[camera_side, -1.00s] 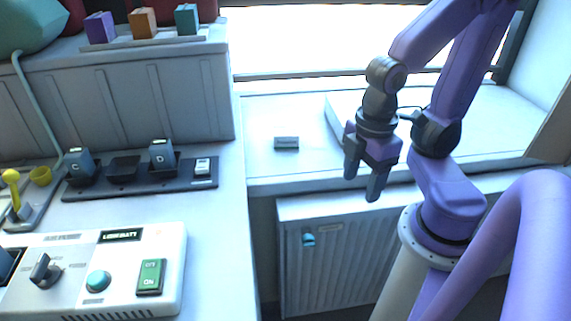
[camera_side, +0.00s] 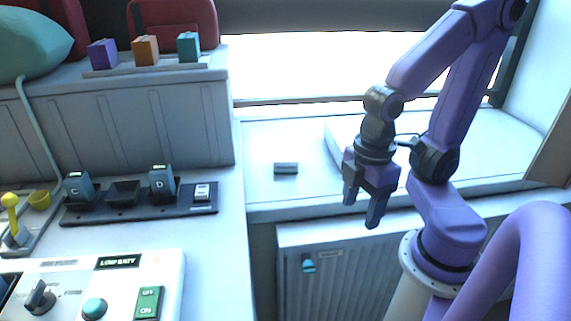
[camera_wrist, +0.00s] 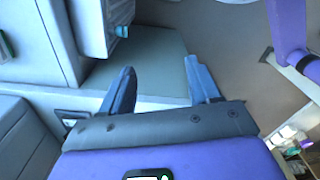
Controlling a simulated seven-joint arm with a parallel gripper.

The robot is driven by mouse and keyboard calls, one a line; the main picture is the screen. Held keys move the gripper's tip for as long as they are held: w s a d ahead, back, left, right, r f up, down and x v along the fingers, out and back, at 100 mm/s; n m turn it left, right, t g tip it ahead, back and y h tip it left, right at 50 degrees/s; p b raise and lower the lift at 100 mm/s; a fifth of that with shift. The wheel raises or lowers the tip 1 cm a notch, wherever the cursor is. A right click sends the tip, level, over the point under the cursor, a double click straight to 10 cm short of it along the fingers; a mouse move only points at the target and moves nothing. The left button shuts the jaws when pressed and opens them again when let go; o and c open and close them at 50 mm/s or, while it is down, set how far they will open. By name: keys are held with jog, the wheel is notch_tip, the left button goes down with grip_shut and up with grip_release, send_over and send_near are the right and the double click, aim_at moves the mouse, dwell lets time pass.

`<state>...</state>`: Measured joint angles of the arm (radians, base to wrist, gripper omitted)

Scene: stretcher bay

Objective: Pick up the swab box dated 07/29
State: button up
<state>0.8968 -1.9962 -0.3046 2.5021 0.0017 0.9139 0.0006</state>
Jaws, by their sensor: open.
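Three small boxes stand in a row on a pale strip (camera_side: 150,68) on top of the ribbed cabinet: a purple box (camera_side: 102,53) at left, an orange box (camera_side: 145,50) in the middle and a teal box (camera_side: 188,46) at right. No date is readable on any of them, so I cannot tell which is the swab box dated 07/29. My gripper (camera_side: 362,211) is open and empty, pointing down, well to the right of the boxes and lower in the picture. Its spread fingers also show in the wrist view (camera_wrist: 160,70), where no box is visible.
A dark dock rail (camera_side: 140,205) with several modules lies on the left counter, behind a white control panel (camera_side: 100,275). A small grey block (camera_side: 286,168) sits on the window ledge. A ribbed panel with a teal knob (camera_side: 308,265) is below. A green cushion (camera_side: 30,45) is left of the boxes.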

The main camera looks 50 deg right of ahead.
dwell(0.3)
jog(key=o, duration=0.7)
jog(key=n+t+h, duration=0.8)
jog(key=n+h, duration=0.3)
jog(key=n, duration=0.2)
send_near(286, 159)
jog(key=x, duration=0.7)
jog(key=shift+d, duration=0.3)
jog(key=x, duration=0.4)
jog(key=shift+a+f, duration=0.2)
jog(key=shift+f, duration=0.05)
jog(key=shift+w+d+f, duration=0.2)
jog(key=shift+w+d, duration=0.2)
